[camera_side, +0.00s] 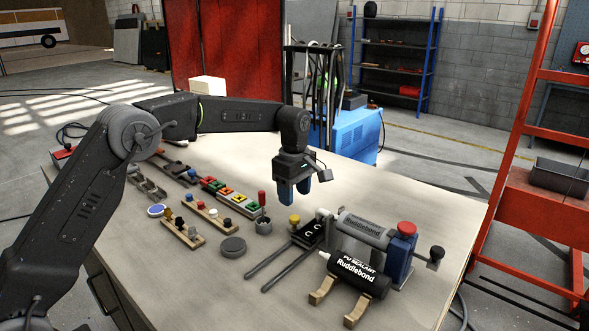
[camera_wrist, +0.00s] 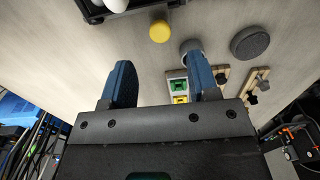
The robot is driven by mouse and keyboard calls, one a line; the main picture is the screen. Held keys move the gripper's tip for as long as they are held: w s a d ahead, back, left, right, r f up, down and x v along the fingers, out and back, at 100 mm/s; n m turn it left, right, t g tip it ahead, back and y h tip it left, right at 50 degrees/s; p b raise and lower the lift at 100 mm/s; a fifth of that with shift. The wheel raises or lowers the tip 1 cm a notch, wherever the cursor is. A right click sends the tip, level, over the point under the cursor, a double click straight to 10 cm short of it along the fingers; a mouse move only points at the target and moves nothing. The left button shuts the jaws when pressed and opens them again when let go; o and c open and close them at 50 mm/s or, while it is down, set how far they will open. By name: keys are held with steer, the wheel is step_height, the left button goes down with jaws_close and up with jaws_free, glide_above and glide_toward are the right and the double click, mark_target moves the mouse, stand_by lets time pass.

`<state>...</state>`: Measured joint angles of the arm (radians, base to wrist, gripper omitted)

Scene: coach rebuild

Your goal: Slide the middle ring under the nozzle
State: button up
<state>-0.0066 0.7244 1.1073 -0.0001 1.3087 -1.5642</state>
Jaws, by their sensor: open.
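A black slide plate (camera_side: 309,232) with white ring-like marks sits at the left end of the dispenser, behind two dark rails (camera_side: 280,268). I cannot tell which ring is the middle one. The pale nozzle end (camera_side: 323,214) of the grey cartridge (camera_side: 362,230) is just above the plate. A yellow knob (camera_side: 294,219) stands beside the plate; it also shows in the wrist view (camera_wrist: 159,31). My gripper (camera_side: 293,196) is open and empty above the bench, above the yellow knob in the side view. Its blue fingers (camera_wrist: 160,70) point down, apart from everything.
A black sealant tube (camera_side: 355,276) lies on wooden supports in front of the dispenser. A blue block with a red knob (camera_side: 406,228) is at its right. A grey cup (camera_side: 264,226), dark disc (camera_side: 232,247) and peg racks are left.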

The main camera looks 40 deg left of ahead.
step_height(320, 180, up, 7)
stand_by(0.3)
steer(key=shift+r, duration=0.1)
steer(key=s+r+m+t, duration=0.1)
steer(key=s+r+m, duration=0.3)
steer(key=s, duration=0.4)
steer(key=s+r+m+t, duration=0.2)
steer(key=s+r+m, duration=0.2)
steer(key=s, duration=0.4)
steer(key=s+f+m+t, duration=0.1)
steer(key=s+f+m, duration=0.2)
steer(key=s, duration=0.6)
steer(key=s+f+m+t, duration=0.1)
steer(key=s+f+m, duration=0.3)
steer(key=s+m, duration=0.3)
steer(key=s, duration=0.2)
steer(key=shift+s+d+f+t, duration=0.2)
steer(key=shift+s+t, duration=0.1)
steer(key=shift+s, duration=0.05)
